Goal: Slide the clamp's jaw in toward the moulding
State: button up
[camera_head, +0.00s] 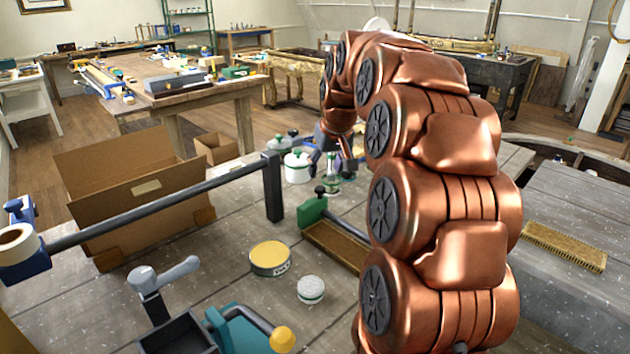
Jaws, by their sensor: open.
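A clamp with a green jaw (313,211) and a dark knob on top lies on the grey bench, right of centre. Its dark bar (347,229) runs toward the lower right and passes behind my arm. A brown moulding (333,246) with a gilt edge lies alongside the bar, in front of the green jaw; its right end is hidden by my arm. I cannot tell whether jaw and moulding touch. My gripper (338,148) is small and partly hidden beyond the green jaw, near small bottles. It is open, and I see nothing held in it.
A long dark bar clamp (160,208) with an upright jaw stands at left, before a cardboard box (130,185). A yellow-lidded tin (270,258), a small white jar (311,289) and a white pot (297,167) stand nearby. A brush (564,246) lies at right.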

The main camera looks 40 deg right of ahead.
aim_at(320, 189)
jog(key=p+x, duration=0.1)
jog(key=x, duration=0.6)
jog(key=shift+f+p, duration=0.25)
jog(key=shift+p, duration=0.05)
jog(key=shift+c, duration=0.2)
grip_shut()
